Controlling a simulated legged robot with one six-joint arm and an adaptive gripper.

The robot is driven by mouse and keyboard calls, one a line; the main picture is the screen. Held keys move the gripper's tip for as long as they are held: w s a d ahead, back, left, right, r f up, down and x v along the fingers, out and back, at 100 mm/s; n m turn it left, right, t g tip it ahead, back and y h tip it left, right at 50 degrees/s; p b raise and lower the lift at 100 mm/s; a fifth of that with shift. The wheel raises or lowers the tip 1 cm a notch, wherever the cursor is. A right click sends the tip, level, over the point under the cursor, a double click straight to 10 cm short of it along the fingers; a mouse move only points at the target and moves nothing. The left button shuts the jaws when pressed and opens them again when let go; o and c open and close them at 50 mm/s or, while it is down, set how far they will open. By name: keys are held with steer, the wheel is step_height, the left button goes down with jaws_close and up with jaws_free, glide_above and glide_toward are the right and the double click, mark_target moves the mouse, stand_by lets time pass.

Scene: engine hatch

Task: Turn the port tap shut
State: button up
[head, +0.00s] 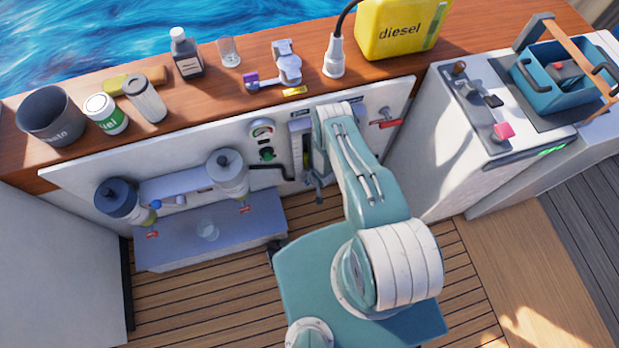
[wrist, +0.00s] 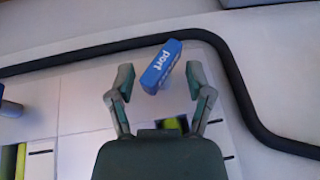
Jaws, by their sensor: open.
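The blue port tap handle (wrist: 161,67), lettered "port", is in the upper middle of the wrist view and sits tilted. My gripper (wrist: 160,80) is open, with one finger on each side of the handle. I see gaps on both sides, so the fingers do not appear closed on it. In the head view my arm reaches to the white engine panel, and I cannot make out the port handle there; the arm covers part of that area.
A black hose (wrist: 245,95) curves above and right of the handle. Another blue piece (wrist: 11,108) shows at the wrist view's left edge. In the head view, a red-handled valve (head: 385,122) is right of my arm, a gauge (head: 262,129) left. Bottles and cups crowd the wooden ledge (head: 215,92).

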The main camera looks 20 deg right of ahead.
jaws_close()
steer(key=shift+w+d, duration=0.1)
steer(key=shift+d, duration=0.05)
stand_by(1.4)
jaws_free()
steer(key=shift+d, duration=0.15)
steer(key=shift+a+r, duration=0.2)
steer(key=shift+r, duration=0.05)
steer(key=v, duration=1.1)
steer(key=shift+s+d, duration=0.15)
steer(key=shift+s, duration=0.1)
